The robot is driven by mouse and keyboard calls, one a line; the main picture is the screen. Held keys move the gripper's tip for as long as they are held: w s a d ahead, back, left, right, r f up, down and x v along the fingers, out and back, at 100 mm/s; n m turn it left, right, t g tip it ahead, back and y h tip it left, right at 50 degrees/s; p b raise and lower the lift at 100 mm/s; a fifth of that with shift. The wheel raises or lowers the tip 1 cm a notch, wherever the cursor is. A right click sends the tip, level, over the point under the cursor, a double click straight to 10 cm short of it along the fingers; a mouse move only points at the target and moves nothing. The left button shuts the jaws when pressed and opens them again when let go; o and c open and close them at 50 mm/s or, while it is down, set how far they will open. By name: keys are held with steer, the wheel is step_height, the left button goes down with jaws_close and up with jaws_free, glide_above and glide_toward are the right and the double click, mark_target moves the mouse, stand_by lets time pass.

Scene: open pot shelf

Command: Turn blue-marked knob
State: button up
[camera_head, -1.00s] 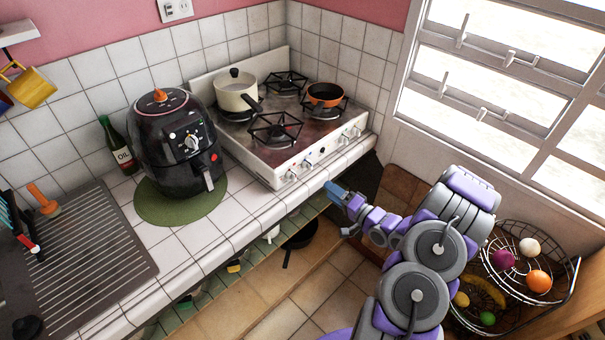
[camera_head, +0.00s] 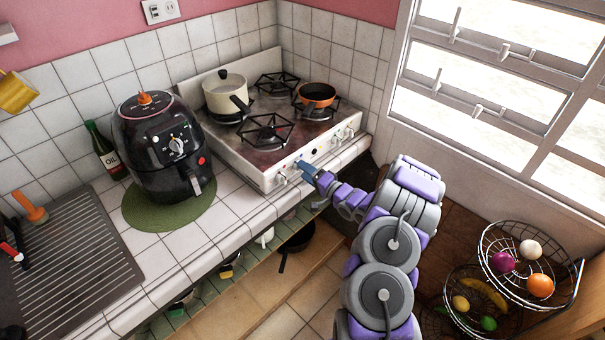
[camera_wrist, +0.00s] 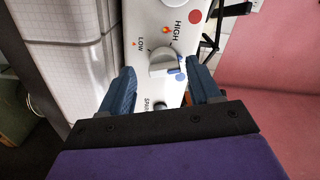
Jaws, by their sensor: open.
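The blue-marked knob (camera_wrist: 165,63) is a pale grey dial on the white stove front, with a blue patch (camera_wrist: 180,76) beside it, seen in the wrist view. LOW and HIGH labels stand near it. My gripper (camera_wrist: 160,68) is open, its two blue fingers on either side of the knob, tips close to the panel; I cannot tell whether they touch it. In the head view my gripper (camera_head: 307,170) is at the stove front, just right of the leftmost knob (camera_head: 282,178), and covers the knob between its fingers.
A red dot (camera_wrist: 195,17) marks the panel beside another knob (camera_wrist: 176,3). On the stove (camera_head: 250,160) stand a cream pot (camera_head: 222,97) and an orange pan (camera_head: 317,93). A black air fryer (camera_head: 160,145) stands left. Wire fruit baskets (camera_head: 530,250) are at right.

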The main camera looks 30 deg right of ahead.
mark_target(291, 168)
steer(key=shift+w+d+f, duration=0.1)
steer(key=shift+w+d, duration=0.05)
steer(key=shift+d, duration=0.3)
steer(key=shift+w+d+f, duration=0.1)
steer(key=shift+w+d, duration=0.05)
steer(key=shift+d, duration=0.25)
steer(key=a, duration=0.4)
steer(key=shift+a+r, duration=0.3)
steer(key=shift+r, duration=0.1)
steer(key=shift+c, duration=1.7)
steer(key=d, duration=0.3)
steer(key=shift+f, duration=0.2)
steer(key=c, duration=0.4)
steer(key=shift+s+d, duration=0.1)
steer(key=shift+d, duration=0.05)
steer(key=shift+c, duration=1.3)
steer(key=shift+a, duration=0.75)
steer(key=shift+c, duration=0.2)
steer(key=shift+d+f, duration=0.1)
